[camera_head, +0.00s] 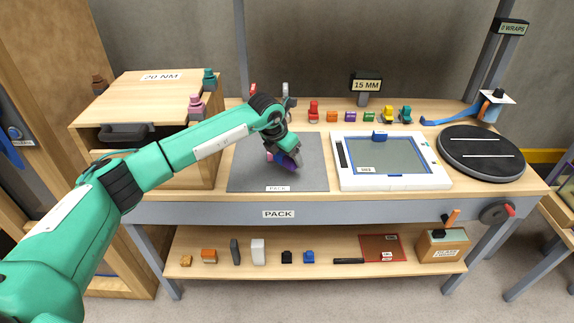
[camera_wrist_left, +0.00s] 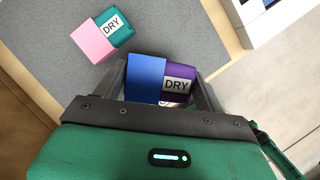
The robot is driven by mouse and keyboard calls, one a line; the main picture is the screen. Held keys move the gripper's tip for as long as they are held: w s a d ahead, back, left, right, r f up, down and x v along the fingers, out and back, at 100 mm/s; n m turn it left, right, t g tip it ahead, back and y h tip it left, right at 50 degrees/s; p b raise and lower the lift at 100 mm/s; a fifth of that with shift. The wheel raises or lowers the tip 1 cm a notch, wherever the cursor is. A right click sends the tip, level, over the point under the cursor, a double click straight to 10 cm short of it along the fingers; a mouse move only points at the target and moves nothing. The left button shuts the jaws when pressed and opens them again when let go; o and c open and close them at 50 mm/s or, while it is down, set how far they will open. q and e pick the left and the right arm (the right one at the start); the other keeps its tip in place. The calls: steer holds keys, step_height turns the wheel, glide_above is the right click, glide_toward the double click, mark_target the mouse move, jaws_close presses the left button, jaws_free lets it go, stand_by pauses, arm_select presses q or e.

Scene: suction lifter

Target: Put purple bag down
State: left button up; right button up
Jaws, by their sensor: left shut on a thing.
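The purple bag (camera_head: 287,162) is a small block with a purple part and a blue part, and it carries a white DRY label. It also shows in the left wrist view (camera_wrist_left: 178,70). My left gripper (camera_head: 284,155) is shut on it, one finger at each side, over the grey PACK mat (camera_head: 245,172). I cannot tell whether the bag touches the mat. A pink and teal block (camera_wrist_left: 103,37) with a DRY label lies on the mat beside my gripper; my gripper mostly hides it in the head view. My right gripper is not in view.
A white framed tray (camera_head: 437,181) and a black round turntable (camera_head: 480,153) stand right of the mat. Several small coloured blocks (camera_head: 331,116) line the back edge. A wooden cabinet (camera_head: 145,90) stands left. The mat's right part is clear.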

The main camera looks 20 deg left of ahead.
mark_target(287, 177)
arm_select(q)
step_height(287, 177, down, 2)
steer(key=shift+f, duration=0.1)
step_height(287, 177, down, 3)
steer(key=shift+f+p, duration=0.1)
steer(key=shift+p, duration=0.3)
steer(key=shift+f, duration=0.2)
steer(key=o, duration=1)
steer(key=shift+c, duration=0.2)
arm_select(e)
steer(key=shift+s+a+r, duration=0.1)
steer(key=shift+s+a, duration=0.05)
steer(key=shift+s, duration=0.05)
